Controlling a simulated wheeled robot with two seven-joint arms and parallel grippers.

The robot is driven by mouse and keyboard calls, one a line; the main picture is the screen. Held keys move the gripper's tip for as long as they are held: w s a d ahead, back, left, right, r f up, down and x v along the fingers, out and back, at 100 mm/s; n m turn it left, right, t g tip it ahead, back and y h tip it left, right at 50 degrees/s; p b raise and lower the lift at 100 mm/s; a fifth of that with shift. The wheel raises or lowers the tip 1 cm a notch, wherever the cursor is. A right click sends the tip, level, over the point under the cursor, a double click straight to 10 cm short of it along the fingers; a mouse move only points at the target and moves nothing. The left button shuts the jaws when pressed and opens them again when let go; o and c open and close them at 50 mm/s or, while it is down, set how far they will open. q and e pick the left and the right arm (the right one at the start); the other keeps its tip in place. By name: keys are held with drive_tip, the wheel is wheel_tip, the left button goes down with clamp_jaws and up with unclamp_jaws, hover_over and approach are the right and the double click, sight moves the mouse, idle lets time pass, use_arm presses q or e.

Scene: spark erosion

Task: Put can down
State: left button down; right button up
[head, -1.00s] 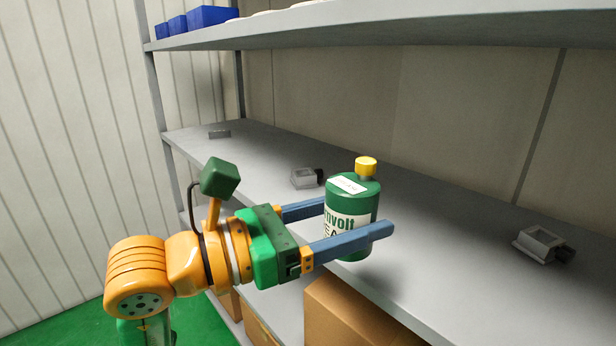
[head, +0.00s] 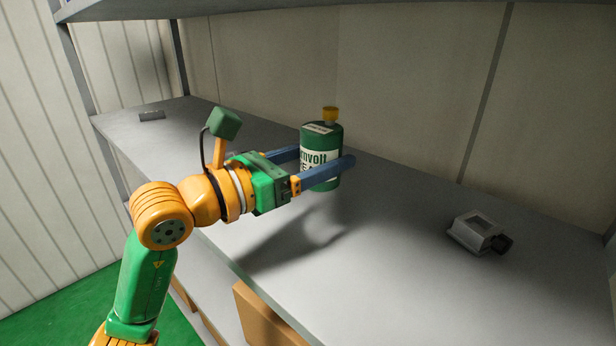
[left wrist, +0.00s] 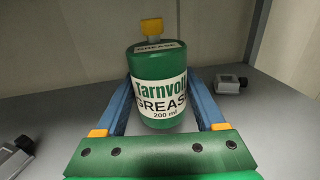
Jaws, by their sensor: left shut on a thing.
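The green grease can (head: 321,172) has a white label and a yellow cap. It is upright between the blue fingers of my left gripper (head: 322,160), which is shut on it. The can is over the grey shelf (head: 400,270), and its shadow lies apart from it on the shelf, so it looks raised. In the left wrist view the can (left wrist: 158,65) stands between the two fingers, label facing the camera. My right gripper is not in view.
A small grey device (head: 474,230) sits on the shelf to the right. A flat grey item (head: 151,115) lies at the far left end. The shelf around the can looks clear. An upper shelf (head: 250,8) hangs above, and a cardboard box (head: 262,318) is below.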

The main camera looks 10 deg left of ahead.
use_arm(q)
drive_tip(key=w+f, duration=0.5)
drive_tip(key=shift+a+f, duration=0.15)
drive_tip(key=shift+f, duration=0.15)
drive_tip(key=f, duration=0.3)
drive_tip(key=shift+w+a+p, duration=0.1)
drive_tip(key=shift+w+p, duration=0.2)
drive_tip(key=shift+w, duration=0.05)
drive_tip(key=shift+f, duration=0.35)
drive_tip(key=shift+f, duration=0.2)
unclamp_jaws()
drive_tip(key=shift+r, duration=0.15)
